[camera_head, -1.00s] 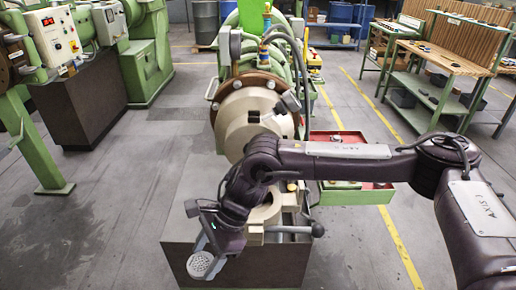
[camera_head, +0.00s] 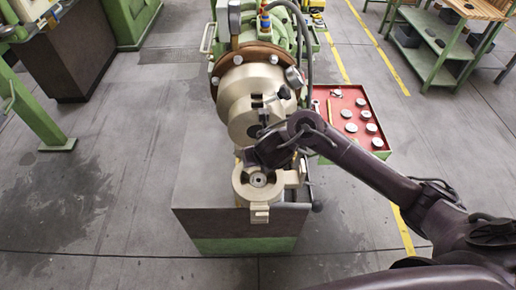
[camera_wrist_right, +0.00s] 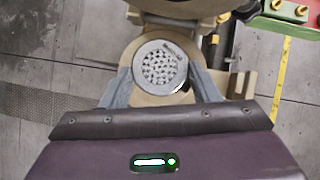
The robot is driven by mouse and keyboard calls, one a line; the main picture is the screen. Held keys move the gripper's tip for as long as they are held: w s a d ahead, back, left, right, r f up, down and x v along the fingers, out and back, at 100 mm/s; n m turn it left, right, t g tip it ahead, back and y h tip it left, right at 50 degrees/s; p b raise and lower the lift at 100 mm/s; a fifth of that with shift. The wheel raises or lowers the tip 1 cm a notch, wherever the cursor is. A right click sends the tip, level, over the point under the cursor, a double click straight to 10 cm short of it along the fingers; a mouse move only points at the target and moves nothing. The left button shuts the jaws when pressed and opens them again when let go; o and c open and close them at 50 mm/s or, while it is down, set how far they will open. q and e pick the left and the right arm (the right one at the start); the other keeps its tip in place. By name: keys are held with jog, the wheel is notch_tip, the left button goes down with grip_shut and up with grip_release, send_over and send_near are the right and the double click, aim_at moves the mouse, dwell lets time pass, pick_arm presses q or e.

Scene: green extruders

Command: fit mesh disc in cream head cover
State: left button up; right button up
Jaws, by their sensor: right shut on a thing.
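The cream head cover (camera_head: 241,190) is a round ring, swung open in front of the extruder head, above the dark base block. The grey mesh disc (camera_wrist_right: 160,68), with many small holes, lies between the two fingers of my right gripper (camera_wrist_right: 161,84), which is shut on it. In the right wrist view the disc overlaps the middle of the cream cover (camera_wrist_right: 122,90). I cannot tell whether it is seated or just above. In the head view my right gripper (camera_head: 264,158) is at the cover's back edge; the disc is not clear there. My left gripper is not in view.
The cream extruder head (camera_head: 240,95) stands right behind the cover, close to my right wrist. A red tray (camera_head: 348,112) with several discs is to the right. A dark base block (camera_head: 210,222) is below the cover. The floor at left is free.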

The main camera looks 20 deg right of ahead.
jog(key=shift+a+f+b, duration=0.1)
jog(key=shift+f+b, duration=0.4)
jog(key=shift+f, duration=0.05)
notch_tip(320, 180, down, 8)
jog(key=b, duration=0.7)
jog(key=shift+b, duration=0.4)
jog(key=shift+s+f, duration=0.1)
jog(key=shift+f, duration=0.05)
dwell(0.6)
jog(key=shift+f, duration=0.35)
jog(key=shift+f+b, duration=0.2)
jog(key=shift+b, duration=0.3)
jog(key=shift+f, duration=0.25)
jog(key=shift+s+f, duration=0.2)
jog(key=shift+f, duration=0.1)
dwell(0.5)
